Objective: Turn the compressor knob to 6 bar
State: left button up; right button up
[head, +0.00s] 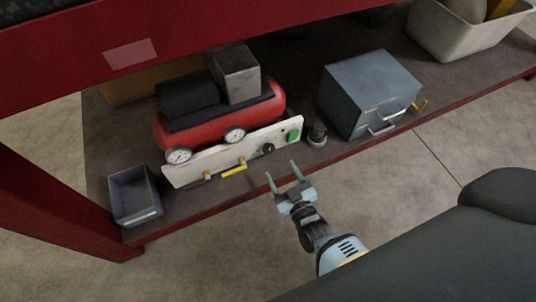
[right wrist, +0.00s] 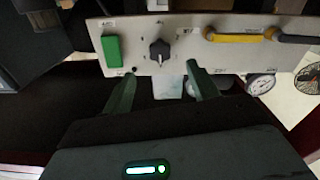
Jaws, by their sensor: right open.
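The red compressor (head: 210,128) stands on a low shelf with a cream panel (head: 190,172) along its front. The black compressor knob (head: 268,148) is near the panel's right end, beside a green switch (head: 294,134). In the right wrist view the knob (right wrist: 160,50) is at upper middle, ringed by small marks too small to read; the green switch (right wrist: 112,50) is left of it. My right gripper (head: 281,169) is open and empty in front of the panel. In the right wrist view its fingertips (right wrist: 161,69) are either side of the knob's column, below it and apart from it.
A grey bin (head: 135,194) stands left, a metal toolbox (head: 370,92) right, a small dark round object (head: 317,135) between. A red beam (head: 190,38) hangs above.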

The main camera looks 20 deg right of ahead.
aim_at(270, 151)
jog(key=w+b, duration=0.2)
jog(key=w, duration=0.5)
jog(key=shift+w+a, duration=0.15)
jog(key=shift+w, duration=0.25)
jog(key=c, duration=1)
